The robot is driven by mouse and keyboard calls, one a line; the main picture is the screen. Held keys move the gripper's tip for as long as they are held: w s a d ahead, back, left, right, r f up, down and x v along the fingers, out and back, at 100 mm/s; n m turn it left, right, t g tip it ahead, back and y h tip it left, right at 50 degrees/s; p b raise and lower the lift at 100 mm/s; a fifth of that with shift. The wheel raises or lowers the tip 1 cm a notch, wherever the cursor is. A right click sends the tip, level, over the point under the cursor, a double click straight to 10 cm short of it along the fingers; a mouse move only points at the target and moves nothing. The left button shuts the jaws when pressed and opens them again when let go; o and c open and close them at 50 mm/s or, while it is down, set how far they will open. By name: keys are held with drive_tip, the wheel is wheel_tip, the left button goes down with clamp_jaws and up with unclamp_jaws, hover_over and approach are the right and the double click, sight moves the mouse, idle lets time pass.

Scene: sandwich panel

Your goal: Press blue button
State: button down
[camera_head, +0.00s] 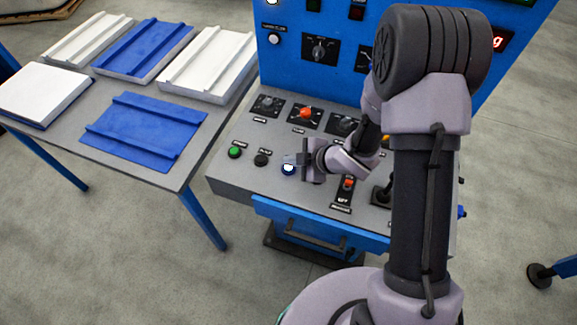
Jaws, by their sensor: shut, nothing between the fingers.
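The blue button (288,169) is on the grey sloping top of the control panel, at the right end of a short row, and its middle looks bright white. My gripper (291,159) is shut and empty. Its fingertips are right at the button's upper edge in the picture. I cannot tell whether they touch it or hover above it. The arm reaches in from the right and hides part of the panel.
A green button (235,152) and a black button (262,159) sit left of the blue one. A red knob (306,113) is behind, and a red-topped switch (348,184) and a joystick (382,194) are to the right. A grey table (190,150) with blue and white panels stands left.

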sight(291, 169)
idle(0.3)
drive_tip(key=shift+f+b, duration=0.4)
drive_tip(key=shift+f, duration=0.05)
drive_tip(key=shift+f+b, duration=0.4)
idle(0.4)
drive_tip(key=shift+r, duration=0.1)
drive_tip(key=shift+r+p, duration=0.7)
drive_tip(key=shift+r, duration=0.05)
wheel_tip(291, 169, up, 5)
drive_tip(key=p, duration=0.4)
drive_tip(key=shift+r, duration=0.1)
idle(0.6)
